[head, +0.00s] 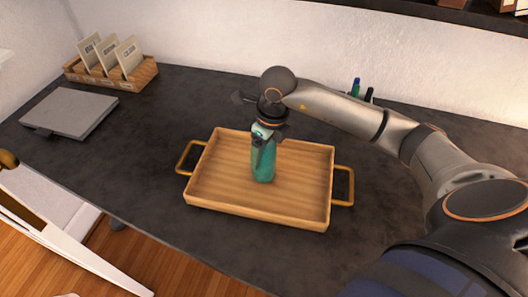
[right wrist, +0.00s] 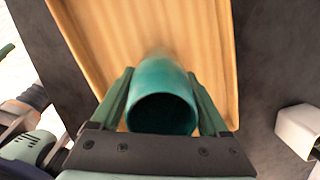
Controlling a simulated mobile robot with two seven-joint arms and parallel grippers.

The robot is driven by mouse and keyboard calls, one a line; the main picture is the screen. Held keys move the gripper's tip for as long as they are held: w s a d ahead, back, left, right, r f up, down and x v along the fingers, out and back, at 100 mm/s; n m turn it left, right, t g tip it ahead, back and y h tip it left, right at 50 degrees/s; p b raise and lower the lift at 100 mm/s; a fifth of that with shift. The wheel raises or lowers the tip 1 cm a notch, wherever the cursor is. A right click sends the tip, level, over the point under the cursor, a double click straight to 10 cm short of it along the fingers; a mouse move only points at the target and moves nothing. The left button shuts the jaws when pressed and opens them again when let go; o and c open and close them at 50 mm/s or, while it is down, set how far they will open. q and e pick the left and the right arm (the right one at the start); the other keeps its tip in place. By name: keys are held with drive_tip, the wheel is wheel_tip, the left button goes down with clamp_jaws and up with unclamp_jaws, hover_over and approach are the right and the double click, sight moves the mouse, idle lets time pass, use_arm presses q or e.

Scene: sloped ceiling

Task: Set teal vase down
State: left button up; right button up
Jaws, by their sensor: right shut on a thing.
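The teal vase (head: 263,168) is upright in the head view, over the middle of the wooden tray (head: 312,211). My right gripper (head: 264,137) is shut on the upper part of the vase, coming from above. In the right wrist view, the vase's round open mouth (right wrist: 161,112) sits between the two fingers of the right gripper (right wrist: 162,108). The tray's wooden floor (right wrist: 150,25) shows beyond it. I cannot tell whether the vase's base touches the tray floor. My left gripper is not in view.
The tray has a raised rim and a handle at each end. A grey closed laptop-like slab (head: 70,112) and a wooden card holder (head: 140,74) stand at the left. Pens (head: 356,87) stand behind my right arm. The dark tabletop (head: 150,130) is clear around the tray.

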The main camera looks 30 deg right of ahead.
drive_tip(key=shift+f, duration=0.45)
drive_tip(key=shift+f, duration=0.25)
drive_tip(key=o, duration=1.5)
drive_tip(key=shift+r, duration=0.15)
drive_tip(key=r, duration=0.4)
drive_tip(key=s+r, duration=0.1)
drive_tip(key=r, duration=0.7)
drive_tip(key=shift+s+d, duration=0.3)
drive_tip(key=shift+s, duration=0.05)
